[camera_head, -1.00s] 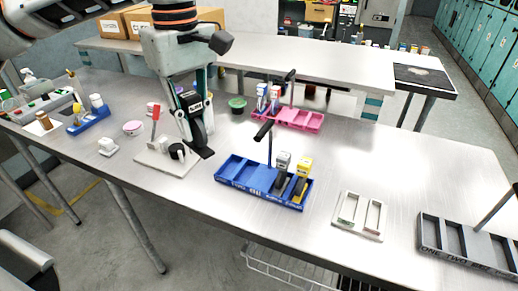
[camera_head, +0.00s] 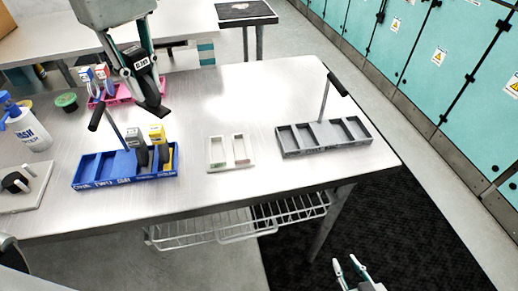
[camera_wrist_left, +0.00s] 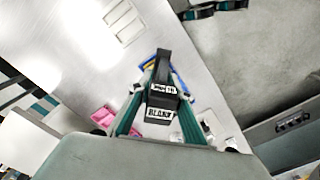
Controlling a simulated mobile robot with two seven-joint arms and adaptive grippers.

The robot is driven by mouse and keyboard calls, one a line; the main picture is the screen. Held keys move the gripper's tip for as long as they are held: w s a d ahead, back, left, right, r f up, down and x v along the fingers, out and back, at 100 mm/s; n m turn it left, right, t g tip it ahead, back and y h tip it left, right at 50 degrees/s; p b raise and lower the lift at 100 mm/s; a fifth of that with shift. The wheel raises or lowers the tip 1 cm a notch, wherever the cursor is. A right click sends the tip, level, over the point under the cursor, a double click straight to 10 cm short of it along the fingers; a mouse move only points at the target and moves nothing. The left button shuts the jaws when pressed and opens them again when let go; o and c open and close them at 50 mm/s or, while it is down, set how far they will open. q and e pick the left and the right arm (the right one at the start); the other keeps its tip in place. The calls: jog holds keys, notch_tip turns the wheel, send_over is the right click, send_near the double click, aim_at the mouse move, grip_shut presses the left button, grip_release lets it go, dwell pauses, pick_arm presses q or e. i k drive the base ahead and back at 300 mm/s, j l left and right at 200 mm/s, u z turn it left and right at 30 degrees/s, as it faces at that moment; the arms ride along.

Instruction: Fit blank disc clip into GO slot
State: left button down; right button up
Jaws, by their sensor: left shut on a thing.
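My left gripper (camera_head: 143,78) is shut on a black clip (camera_head: 152,96) and holds it in the air above the table, behind the blue tray. The clip also shows between the fingers in the left wrist view (camera_wrist_left: 162,94), its label reading BLANK. A white two-slot holder (camera_head: 231,167) lies on the table to the right of the blue tray. Its left slot looks greenish inside and its right slot reddish; both look empty, and I cannot read any GO mark. My right gripper (camera_head: 347,270) is open and empty at the bottom, beyond the table's front edge.
A blue tray (camera_head: 120,183) holds a grey-topped and a yellow-topped module and has an upright black-ended handle. A dark grey tray (camera_head: 325,150) with empty slots and a handle stands right. A pink tray (camera_head: 118,93), bottle (camera_head: 28,132) and green bowl (camera_head: 67,101) are left.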

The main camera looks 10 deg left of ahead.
aim_at(218, 153)
jog(key=z, duration=1.35)
jog(key=k+j, duration=0.2)
jog(key=j, duration=0.2)
jog(key=k+j+z, duration=0.1)
jog(key=k+j, duration=0.15)
jog(key=j, duration=0.15)
jog(key=k+j, duration=0.2)
jog(key=j, duration=0.2)
